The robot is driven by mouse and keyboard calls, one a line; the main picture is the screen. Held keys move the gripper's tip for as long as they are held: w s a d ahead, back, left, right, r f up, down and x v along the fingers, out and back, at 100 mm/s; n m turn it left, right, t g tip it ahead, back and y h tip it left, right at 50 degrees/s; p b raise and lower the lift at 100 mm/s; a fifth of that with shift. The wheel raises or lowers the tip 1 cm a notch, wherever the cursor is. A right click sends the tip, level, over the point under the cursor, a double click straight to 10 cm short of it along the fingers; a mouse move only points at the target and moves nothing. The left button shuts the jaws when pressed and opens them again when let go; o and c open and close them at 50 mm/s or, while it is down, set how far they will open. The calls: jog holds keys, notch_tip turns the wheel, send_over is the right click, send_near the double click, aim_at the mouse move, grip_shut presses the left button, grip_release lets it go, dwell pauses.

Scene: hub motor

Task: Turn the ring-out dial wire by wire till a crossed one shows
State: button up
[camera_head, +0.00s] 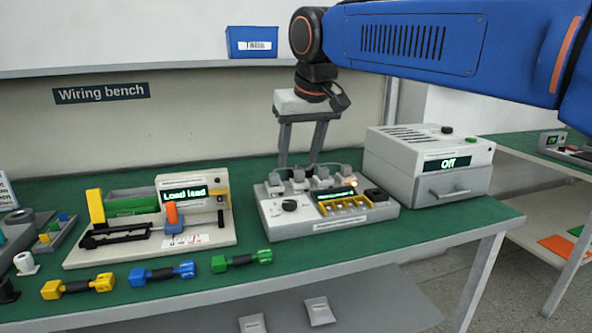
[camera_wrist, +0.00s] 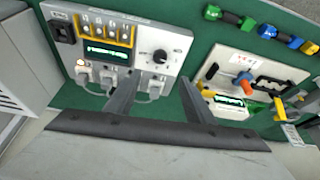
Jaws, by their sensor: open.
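The ring-out box (camera_head: 275,222) is a light grey tester on the green bench, with a black dial (camera_head: 289,206) at its left front. The dial also shows in the wrist view (camera_wrist: 159,57). Its small display (camera_wrist: 103,52) is lit green, but its text is too small to read. A small light (camera_wrist: 80,63) beside it glows. Several grey plugs (camera_head: 298,175) with leads sit along the back edge. My gripper (camera_head: 300,163) points down behind the plugs, open and empty, with its fingers apart. In the wrist view its fingers (camera_wrist: 158,90) are apart from the dial.
A fixture reading "Load lead" (camera_head: 184,193) stands to the left. A grey box reading "Off" (camera_head: 448,162) stands close on the right. Yellow (camera_head: 78,286), blue (camera_head: 162,272) and green (camera_head: 241,260) connectors lie along the front. Bench is clear in front of the tester.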

jog(key=shift+v, duration=1.15)
dwell(1.0)
jog(key=s+d+f+m, duration=0.1)
jog(key=s+d+f, duration=0.45)
jog(key=d, duration=0.35)
jog(key=s+d+f+m, duration=0.1)
jog(key=s+d+f, duration=0.4)
jog(key=d+f, duration=0.3)
jog(key=s+d+f+m+h, duration=0.1)
jog(key=s+d+f+m, duration=0.1)
jog(key=s+d+f, duration=0.8)
jog(key=s+f, duration=0.3)
jog(key=f, duration=0.2)
jog(key=shift+s+t+h, duration=0.25)
jog(key=shift+t+h, duration=0.05)
jog(key=shift+d, duration=0.15)
